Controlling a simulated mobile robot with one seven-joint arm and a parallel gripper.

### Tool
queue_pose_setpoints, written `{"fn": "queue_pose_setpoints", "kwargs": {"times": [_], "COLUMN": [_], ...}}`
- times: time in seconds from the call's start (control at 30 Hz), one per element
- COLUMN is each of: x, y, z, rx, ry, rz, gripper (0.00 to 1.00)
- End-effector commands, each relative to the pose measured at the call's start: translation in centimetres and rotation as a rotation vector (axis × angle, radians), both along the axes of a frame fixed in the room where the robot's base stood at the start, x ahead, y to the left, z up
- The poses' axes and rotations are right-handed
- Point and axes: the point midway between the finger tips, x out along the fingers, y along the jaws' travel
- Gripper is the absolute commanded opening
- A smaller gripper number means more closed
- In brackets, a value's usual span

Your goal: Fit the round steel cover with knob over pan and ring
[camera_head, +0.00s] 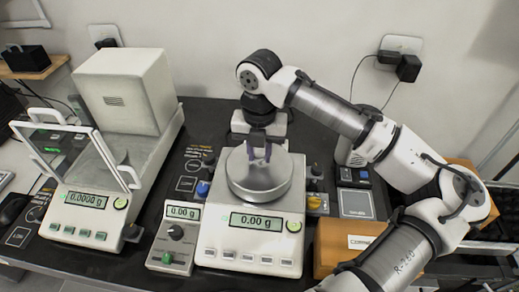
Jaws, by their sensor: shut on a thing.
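The round steel cover (259,177) is at the middle balance (250,227), over its weighing area, and looks roughly level. My gripper (260,153) points down above the cover, its fingers at the cover's centre and shut on the knob, which the fingers mostly hide. The pan and ring are hidden under the cover. I cannot tell whether the cover touches the balance or hovers slightly above it. The balance display reads 0.00 g.
An analytical balance with a glass door (78,158) stands at left. A small control box (174,238) adjoins the middle balance. Small coloured weights or knobs flank the pan area. A wooden box (335,243) and a grey-topped device (356,204) are at right, under my arm.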

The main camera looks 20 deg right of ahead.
Motion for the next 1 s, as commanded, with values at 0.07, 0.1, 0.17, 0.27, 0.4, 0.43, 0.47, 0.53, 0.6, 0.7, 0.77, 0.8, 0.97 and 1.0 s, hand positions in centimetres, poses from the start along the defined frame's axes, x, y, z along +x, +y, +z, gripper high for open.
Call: {"fn": "queue_pose_setpoints", "kwargs": {"times": [0.07,0.1,0.17,0.27,0.4,0.43,0.47,0.53,0.6,0.7,0.77,0.8,0.97,1.0], "x": [0.01,0.01,0.01,0.01,0.01,0.01,0.01,0.00,0.00,0.00,0.00,0.00,0.01,0.03], "y": [0.02,0.02,0.02,0.02,0.02,0.02,0.02,0.01,0.01,0.01,0.01,0.01,0.02,0.02], "z": [-0.32,-0.44,-0.58,-0.67,-0.64,-0.64,-0.64,-0.63,-0.64,-0.64,-0.65,-0.65,-0.57,-0.39], "rx": [0.000,0.000,0.000,0.000,0.000,0.000,0.000,0.000,0.000,0.000,0.000,0.000,0.000,0.000], "ry": [-0.001,-0.001,-0.001,-0.001,-0.001,-0.001,-0.001,-0.001,-0.001,0.000,0.000,0.000,0.000,0.000], "rz": [0.000,0.000,0.000,0.000,0.000,0.000,0.000,0.000,0.000,0.000,0.000,0.000,0.000,0.000], "gripper": [0.00,0.00,0.00,0.00,0.00,0.00,0.00,0.32,0.41,0.50,0.50,0.50,0.50,0.50]}}
